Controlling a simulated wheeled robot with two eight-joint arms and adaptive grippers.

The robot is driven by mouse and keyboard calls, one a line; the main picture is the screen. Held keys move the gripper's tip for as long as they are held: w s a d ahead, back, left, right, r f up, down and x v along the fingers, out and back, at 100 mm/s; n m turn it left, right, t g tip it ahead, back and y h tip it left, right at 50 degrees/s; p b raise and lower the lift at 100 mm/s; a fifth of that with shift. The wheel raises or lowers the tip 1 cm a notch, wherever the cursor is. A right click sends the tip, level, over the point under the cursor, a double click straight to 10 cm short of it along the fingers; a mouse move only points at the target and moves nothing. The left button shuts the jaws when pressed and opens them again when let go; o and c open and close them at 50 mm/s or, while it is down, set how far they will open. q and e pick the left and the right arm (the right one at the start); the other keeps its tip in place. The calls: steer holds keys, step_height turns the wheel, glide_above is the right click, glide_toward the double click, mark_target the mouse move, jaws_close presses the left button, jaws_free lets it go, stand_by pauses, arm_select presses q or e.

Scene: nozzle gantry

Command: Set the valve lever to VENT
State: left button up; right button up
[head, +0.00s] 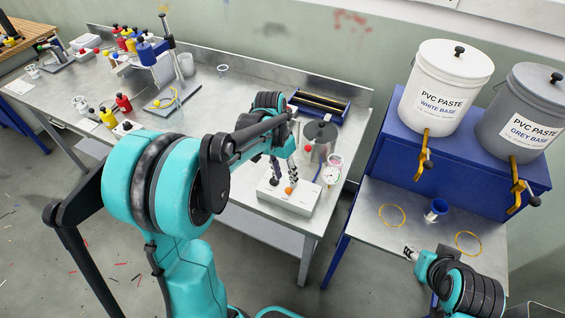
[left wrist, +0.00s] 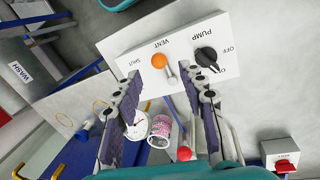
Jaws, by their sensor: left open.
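The valve lever has an orange ball knob (head: 289,190) and a short metal stem. It stands on a white control box (head: 298,204) at the bench's front corner. In the left wrist view the knob (left wrist: 159,61) lies between the words SHUT and VENT, so I cannot tell its exact setting. A black PUMP knob (left wrist: 206,57) sits beside it. My left gripper (head: 283,178) is open just above the box. In the left wrist view its two fingers (left wrist: 163,77) straddle the lever, with no clear contact. My right gripper (head: 411,253) is small at lower right.
A grey lidded pot (head: 320,138), a round gauge (head: 331,175) and a red ball (head: 308,149) stand close behind the box. A blue stand (head: 385,158) with two paste buckets is to the right. A red switch (left wrist: 284,166) shows in the left wrist view.

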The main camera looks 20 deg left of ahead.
arm_select(q)
step_height(320, 180, up, 7)
steer(key=a, duration=0.1)
steer(key=shift+w+a, duration=0.15)
steer(key=shift+a, duration=0.05)
stand_by(0.4)
steer(key=s+d+f+n+t+y+b, duration=0.1)
steer(key=s+d+t, duration=0.1)
steer(key=s+t, duration=0.2)
steer(key=s+d+f+n+t+y+b, duration=0.1)
steer(key=s+d+t, duration=0.2)
steer(key=s, duration=0.6)
steer(key=shift+s+f+n+t, duration=0.15)
steer(key=shift+s+n+t, duration=0.15)
steer(key=shift+n+t, duration=0.1)
steer(key=shift+c, duration=0.4)
stand_by(1.4)
